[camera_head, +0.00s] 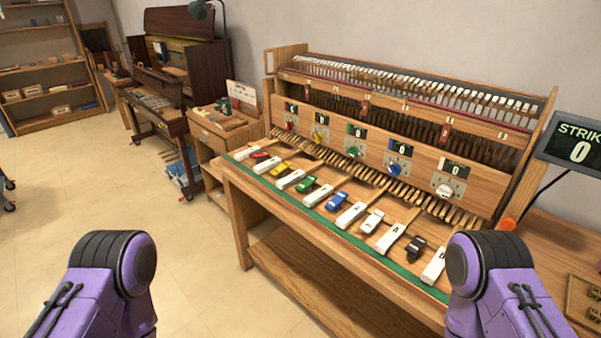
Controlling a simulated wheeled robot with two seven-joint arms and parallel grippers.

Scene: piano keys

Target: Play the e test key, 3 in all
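A row of white piano keys (350,215) lies on the green-edged front of a wooden key bench (275,205). Small coloured blocks sit among the keys: red (259,157), yellow (281,168), green (306,186), blue (336,202), white (372,221) and black (415,248). Counters above the keys, such as the green one (357,131) and the rightmost one (455,171), read 0. Two purple arm links of mine show at the lower left and right; neither gripper is in view.
A strike display (578,143) at the right reads 0. An orange object (506,223) sits beside the bench's right end. A small wooden cabinet (222,135) and a dark upright piano (180,60) stand to the left.

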